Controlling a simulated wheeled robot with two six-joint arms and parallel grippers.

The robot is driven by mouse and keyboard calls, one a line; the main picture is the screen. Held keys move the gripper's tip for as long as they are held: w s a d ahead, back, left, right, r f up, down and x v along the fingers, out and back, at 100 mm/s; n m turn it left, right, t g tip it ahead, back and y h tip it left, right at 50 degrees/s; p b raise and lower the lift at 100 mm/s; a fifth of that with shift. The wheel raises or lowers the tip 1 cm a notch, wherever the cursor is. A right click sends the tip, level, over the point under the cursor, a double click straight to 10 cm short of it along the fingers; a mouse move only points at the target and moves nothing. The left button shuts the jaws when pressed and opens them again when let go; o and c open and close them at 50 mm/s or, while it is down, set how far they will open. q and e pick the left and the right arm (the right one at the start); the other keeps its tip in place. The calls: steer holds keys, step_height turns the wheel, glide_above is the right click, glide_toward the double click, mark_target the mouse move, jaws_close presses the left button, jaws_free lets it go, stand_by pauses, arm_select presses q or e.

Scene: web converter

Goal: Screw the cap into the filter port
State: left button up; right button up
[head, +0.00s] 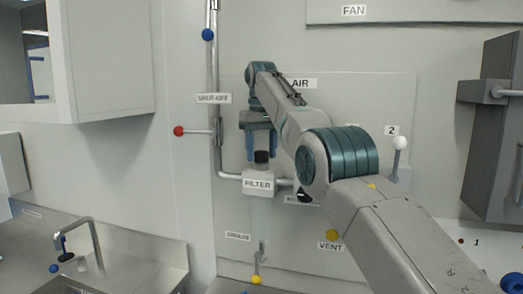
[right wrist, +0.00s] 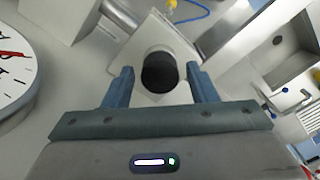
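The black cap (head: 262,157) sits upright at the top of the white box labelled FILTER (head: 258,184) on the wall pipe. I cannot tell how deep it sits, and the port itself is hidden beneath it. My right gripper (head: 262,150) points down over the cap, with its blue fingers on either side. In the right wrist view the cap (right wrist: 160,73) shows between the open fingertips (right wrist: 160,80), with a gap on each side. The pale filter box (right wrist: 140,52) shows behind it. My left gripper is in neither view.
A bent pipe (head: 215,100) with a red-knobbed shut-off lever (head: 179,131) runs left of the filter. Yellow knobs (head: 333,234) and a white-knobbed lever (head: 400,143) are nearby. A sink tap (head: 92,235) stands lower left.

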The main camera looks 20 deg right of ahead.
steer(key=n, duration=0.3)
steer(key=shift+n, duration=0.3)
steer(key=n, duration=0.4)
stand_by(0.4)
steer(key=shift+n, duration=0.4)
steer(key=n, duration=0.3)
steer(key=shift+n, duration=0.3)
